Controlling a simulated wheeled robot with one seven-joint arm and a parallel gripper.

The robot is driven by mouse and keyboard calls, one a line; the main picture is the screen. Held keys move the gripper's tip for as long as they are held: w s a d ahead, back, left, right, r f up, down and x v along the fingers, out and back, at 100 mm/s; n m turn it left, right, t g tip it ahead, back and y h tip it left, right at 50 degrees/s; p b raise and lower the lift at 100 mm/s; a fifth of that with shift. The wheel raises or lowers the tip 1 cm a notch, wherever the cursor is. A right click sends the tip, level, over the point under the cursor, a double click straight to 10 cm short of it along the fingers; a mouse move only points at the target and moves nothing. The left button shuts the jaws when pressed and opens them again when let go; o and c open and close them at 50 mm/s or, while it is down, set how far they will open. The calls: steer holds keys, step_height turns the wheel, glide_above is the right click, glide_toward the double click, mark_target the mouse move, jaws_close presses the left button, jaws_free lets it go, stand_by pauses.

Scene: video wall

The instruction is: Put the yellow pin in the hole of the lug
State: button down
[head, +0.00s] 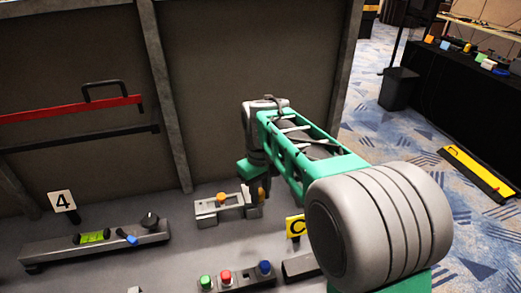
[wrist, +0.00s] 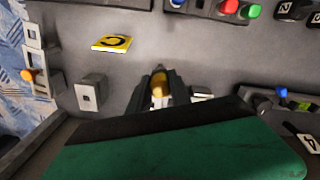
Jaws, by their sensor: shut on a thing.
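My gripper (wrist: 158,88) is shut on the yellow pin (wrist: 157,84), which shows between its fingers in the wrist view. In the head view the pin (head: 261,194) shows as a small orange-yellow piece at the right end of a grey fixture. A grey block with a pale face and a small dark hole, which looks like the lug (wrist: 89,95), stands left of my gripper in the wrist view, apart from the pin. My arm seems to hide this block in the head view. The pin's lower end is not clearly visible.
A grey fixture with an orange knob (head: 221,198) stands beside my gripper. Another orange-knobbed fixture (wrist: 38,62) is at the wrist view's left. The yellow C sign (head: 295,227), a red button (head: 226,276) and a rail with a green level (head: 93,237) are nearby. A panel stands behind.

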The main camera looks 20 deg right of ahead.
steer(key=w+d+r+n+p, duration=0.1)
steer(key=w+n+p, duration=0.3)
steer(key=w+n, duration=1)
steer(key=f+b, duration=0.2)
steer(key=f, duration=0.1)
steer(key=f+b, duration=0.2)
steer(key=shift+w, duration=0.4)
steer(key=shift+f, duration=0.4)
steer(key=shift+f, duration=0.1)
steer(key=shift+f, duration=0.7)
steer(key=shift+f, duration=0.1)
